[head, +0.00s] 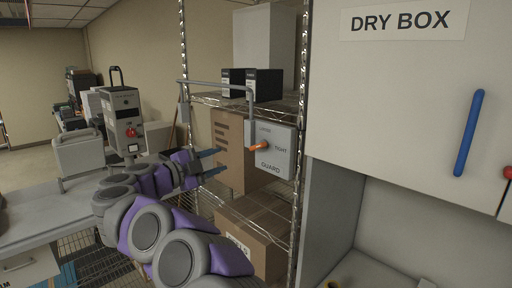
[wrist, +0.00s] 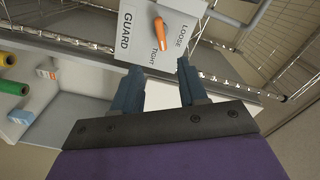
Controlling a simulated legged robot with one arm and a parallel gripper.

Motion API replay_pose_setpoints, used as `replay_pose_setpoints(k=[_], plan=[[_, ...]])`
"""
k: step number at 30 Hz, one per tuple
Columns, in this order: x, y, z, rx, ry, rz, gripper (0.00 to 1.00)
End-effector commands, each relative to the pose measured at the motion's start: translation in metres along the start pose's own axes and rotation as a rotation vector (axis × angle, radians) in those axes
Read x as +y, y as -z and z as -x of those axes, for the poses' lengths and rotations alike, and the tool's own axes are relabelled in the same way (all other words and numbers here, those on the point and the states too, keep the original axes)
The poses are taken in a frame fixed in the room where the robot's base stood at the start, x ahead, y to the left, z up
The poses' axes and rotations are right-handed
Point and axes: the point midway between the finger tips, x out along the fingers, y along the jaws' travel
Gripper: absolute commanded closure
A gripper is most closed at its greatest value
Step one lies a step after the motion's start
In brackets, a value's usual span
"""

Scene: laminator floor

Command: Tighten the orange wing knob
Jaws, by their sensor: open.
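The orange wing knob (head: 259,146) sits on a pale panel (head: 276,162) marked LOOSE, TIGHT and GUARD, mounted at the front of a wire shelf. In the wrist view the orange knob (wrist: 157,34) is elongated and lies at a slant between the LOOSE and TIGHT labels of the panel (wrist: 182,48). My gripper (head: 212,161) is left of the panel, apart from the knob. In the wrist view my gripper (wrist: 158,70) has its two blue fingers spread with nothing between them, and the knob shows beyond the fingertips.
A grey bent bar (head: 220,84) runs above and down to the panel. A metal post (head: 300,130) stands at its right. Cardboard boxes (head: 262,222) fill the shelf. A white DRY BOX cabinet (head: 400,100) with a blue handle (head: 468,132) is at right; a grey table (head: 40,215) is at left.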

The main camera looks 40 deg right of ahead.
Motion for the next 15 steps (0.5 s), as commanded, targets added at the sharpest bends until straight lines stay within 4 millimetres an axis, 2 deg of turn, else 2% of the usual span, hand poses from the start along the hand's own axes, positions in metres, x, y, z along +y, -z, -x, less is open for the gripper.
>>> replay_pose_setpoints(k=[15], plan=[[0.000, 0.000, -0.101, 0.000, 0.001, -0.002, 0.57]])
